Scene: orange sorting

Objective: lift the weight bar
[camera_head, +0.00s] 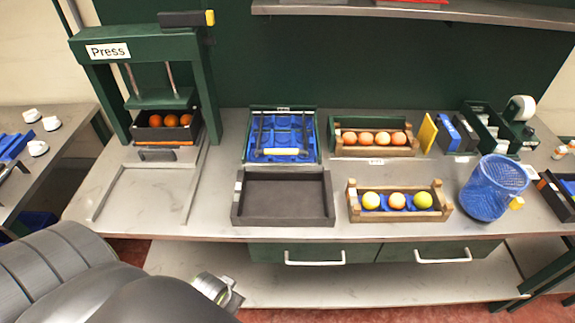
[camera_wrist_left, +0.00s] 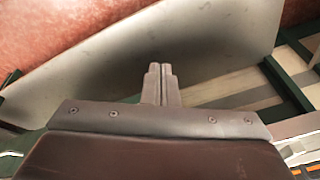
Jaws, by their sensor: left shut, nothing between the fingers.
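A pale yellow bar (camera_head: 281,152) lies across the front of a blue rack in a green frame (camera_head: 250,120); I cannot tell for certain that it is the weight bar. The green press (camera_head: 108,72), at the left, has a black lever with a yellow end (camera_head: 209,17) at its top. My left gripper (camera_head: 232,297) is low in the head view, in front of the table and apart from the bar and press. In the left wrist view its fingers (camera_wrist_left: 161,84) are shut and empty. My right gripper is not in view.
A dark empty tray (camera_head: 285,222) stands in front of the blue rack. Wooden crates of fruit (camera_head: 415,214), a blue mesh basket (camera_head: 492,190) and a box of oranges (camera_head: 160,137) under the press share the table. A lower shelf (camera_head: 350,278) runs beneath.

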